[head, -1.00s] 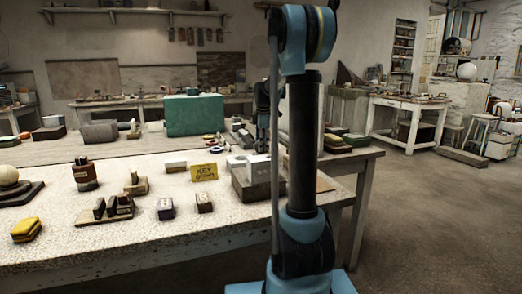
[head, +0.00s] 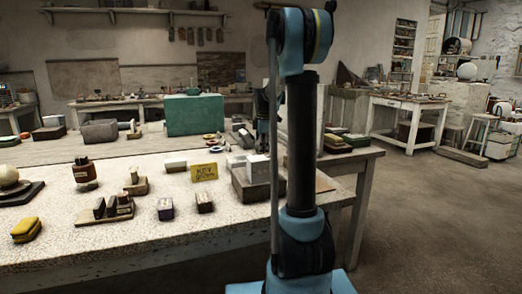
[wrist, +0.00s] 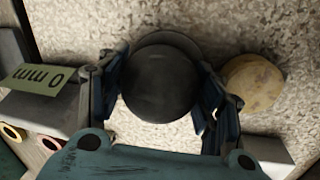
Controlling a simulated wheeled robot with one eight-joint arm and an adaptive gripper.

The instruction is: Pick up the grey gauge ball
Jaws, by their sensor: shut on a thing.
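The grey gauge ball (wrist: 158,88) is a dark, smooth sphere in the middle of the wrist view. My gripper (wrist: 161,75) has one finger against each side of it and is shut on it. A paler round edge shows just behind the ball's top; I cannot tell whether it is a seat or a shadow. In the head view my gripper (head: 264,125) is partly hidden behind my own arm, above the back of the speckled table (head: 130,245). The ball cannot be made out there.
In the wrist view a tan round piece (wrist: 252,83) lies right of my gripper, and a grey block with a green "0 mm" label (wrist: 36,78) stands left. In the head view a yellow sign (head: 204,172), a grey block (head: 250,188) and a green box (head: 195,115) stand nearby.

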